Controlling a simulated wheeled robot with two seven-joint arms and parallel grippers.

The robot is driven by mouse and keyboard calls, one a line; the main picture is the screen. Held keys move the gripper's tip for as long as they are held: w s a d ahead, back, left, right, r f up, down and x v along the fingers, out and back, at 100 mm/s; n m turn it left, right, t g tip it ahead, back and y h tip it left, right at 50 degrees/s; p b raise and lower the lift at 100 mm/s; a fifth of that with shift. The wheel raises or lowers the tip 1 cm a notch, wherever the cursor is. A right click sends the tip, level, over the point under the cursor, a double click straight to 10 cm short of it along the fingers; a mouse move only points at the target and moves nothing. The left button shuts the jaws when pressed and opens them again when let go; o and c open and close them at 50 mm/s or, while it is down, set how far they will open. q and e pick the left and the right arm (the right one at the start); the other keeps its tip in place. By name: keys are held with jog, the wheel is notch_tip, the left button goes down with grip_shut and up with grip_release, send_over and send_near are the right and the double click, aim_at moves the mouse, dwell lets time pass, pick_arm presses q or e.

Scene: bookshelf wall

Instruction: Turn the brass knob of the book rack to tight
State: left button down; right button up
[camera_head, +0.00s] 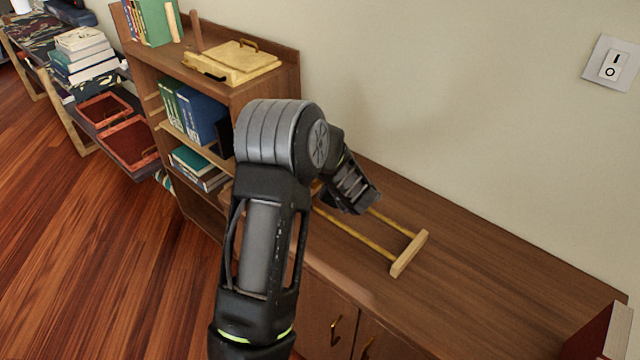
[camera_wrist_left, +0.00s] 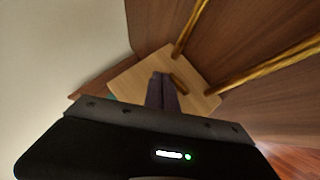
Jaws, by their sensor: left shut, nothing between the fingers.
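The book rack stands on the wooden cabinet top, with a pale wooden end piece (camera_head: 409,254) and two brass rods (camera_head: 352,231). Its other end is mostly hidden behind my arm in the head view. In the left wrist view a pale wooden end panel (camera_wrist_left: 205,98) shows with the rods running from it. A small brown-gold piece (camera_wrist_left: 179,84), possibly the brass knob, shows at this panel right beside my fingertips. My left gripper (camera_wrist_left: 162,84) is shut and empty in front of the panel; I cannot tell whether it touches the piece. My right gripper is not in view.
A bookshelf (camera_head: 226,97) with books and a wooden box (camera_head: 233,62) on top stands left of my arm. The wall is close behind the cabinet. A dark red book (camera_head: 597,335) is at the right edge. The cabinet top (camera_head: 490,270) right of the rack is clear.

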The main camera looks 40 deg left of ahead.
pick_arm(q)
jog(key=shift+w+r, duration=0.1)
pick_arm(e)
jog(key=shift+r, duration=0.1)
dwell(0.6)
pick_arm(q)
jog(key=shift+r+p, duration=0.7)
jog(key=shift+p, duration=0.05)
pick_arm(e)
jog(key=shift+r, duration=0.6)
